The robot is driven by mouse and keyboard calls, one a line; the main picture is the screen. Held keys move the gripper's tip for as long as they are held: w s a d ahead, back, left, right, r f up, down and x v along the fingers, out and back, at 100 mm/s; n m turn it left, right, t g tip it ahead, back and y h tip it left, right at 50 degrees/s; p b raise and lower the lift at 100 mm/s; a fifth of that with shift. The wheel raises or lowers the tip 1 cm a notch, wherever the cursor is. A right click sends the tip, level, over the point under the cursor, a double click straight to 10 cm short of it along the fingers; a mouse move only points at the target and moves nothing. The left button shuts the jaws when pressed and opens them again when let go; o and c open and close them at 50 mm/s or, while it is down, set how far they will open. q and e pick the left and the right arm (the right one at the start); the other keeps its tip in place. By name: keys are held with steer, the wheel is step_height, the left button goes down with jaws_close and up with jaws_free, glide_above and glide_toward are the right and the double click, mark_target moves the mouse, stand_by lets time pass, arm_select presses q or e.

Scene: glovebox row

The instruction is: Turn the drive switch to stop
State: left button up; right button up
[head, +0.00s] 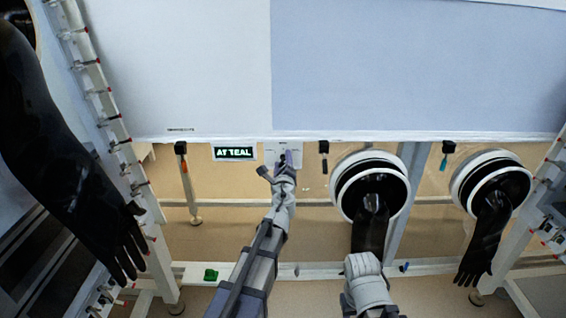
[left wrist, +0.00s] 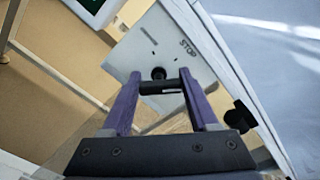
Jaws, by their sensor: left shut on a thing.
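The drive switch is on a pale panel (head: 296,150) below the front edge of the big white cabinet. In the left wrist view, the panel (left wrist: 133,59) bears the printed word STOP and small marks. The black switch handle (left wrist: 160,87) is a short bar on a round black hub. My left gripper (head: 284,162) reaches up to the panel. In the left wrist view, the purple fingers of this gripper (left wrist: 161,86) are shut on the bar, one at each end. Which mark the switch points to cannot be told. My right arm shows at the bottom, but its fingers do not.
Two round glove ports (head: 343,184) (head: 463,186) with black gloves are to the right. A long black glove (head: 60,150) hangs at the left. A green object (head: 211,274) sits on the low rail.

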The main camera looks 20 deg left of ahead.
arm_select(q)
steer(key=shift+n, duration=0.5)
steer(key=o, duration=1.4)
steer(key=shift+s, duration=0.15)
steer(key=v, duration=0.7)
steer(key=shift+s+d, duration=0.1)
steer(key=shift+s, duration=0.2)
steer(key=shift+n, duration=0.3)
